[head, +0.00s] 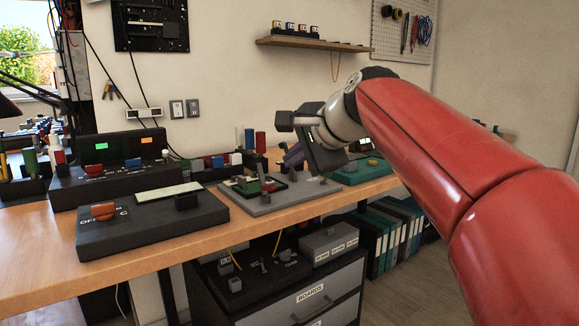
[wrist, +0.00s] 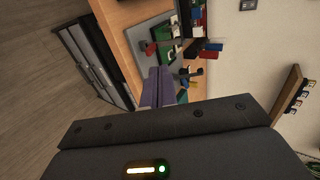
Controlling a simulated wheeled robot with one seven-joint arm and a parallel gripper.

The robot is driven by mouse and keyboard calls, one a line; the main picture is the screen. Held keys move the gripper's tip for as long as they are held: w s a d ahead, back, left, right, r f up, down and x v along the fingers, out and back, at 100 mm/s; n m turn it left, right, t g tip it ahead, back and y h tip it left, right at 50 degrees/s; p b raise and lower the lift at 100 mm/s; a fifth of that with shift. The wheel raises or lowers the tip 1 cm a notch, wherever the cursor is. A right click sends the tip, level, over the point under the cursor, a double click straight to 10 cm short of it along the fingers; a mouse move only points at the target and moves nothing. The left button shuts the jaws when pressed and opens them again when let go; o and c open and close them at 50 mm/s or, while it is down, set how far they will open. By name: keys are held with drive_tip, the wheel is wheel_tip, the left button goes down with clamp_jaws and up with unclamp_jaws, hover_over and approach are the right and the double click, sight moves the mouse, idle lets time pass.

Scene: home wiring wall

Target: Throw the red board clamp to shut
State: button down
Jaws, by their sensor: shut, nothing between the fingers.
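The grey fixture plate (head: 290,202) lies on the wooden bench in the head view, with a green board (head: 248,186) on it. In the wrist view, the plate (wrist: 142,37) carries a small red clamp handle (wrist: 150,48) beside the green board (wrist: 165,53). Whether the clamp is open or shut is too small to tell. My gripper (head: 292,156) is above the plate's back part; its purple fingers also show in the wrist view (wrist: 158,88). The fingers are together and empty, apart from the red handle. My gripper's body hides part of the bench behind it.
A dark switch box (head: 150,222) stands left of the plate, with another panel (head: 125,180) behind it. A teal tray (head: 365,170) is to the right. A shelf (head: 315,43) hangs on the wall above. Drawers (head: 310,300) stand under the bench.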

approach(260, 177)
drive_tip(key=x, duration=0.5)
drive_tip(key=shift+s+d+f, duration=0.1)
drive_tip(key=shift+s+f, duration=0.05)
drive_tip(key=shift+f, duration=0.05)
drive_tip(key=shift+w+a+f, duration=0.25)
drive_tip(key=shift+w+a, duration=0.2)
drive_tip(key=shift+w, duration=0.25)
drive_tip(key=shift+s, duration=0.1)
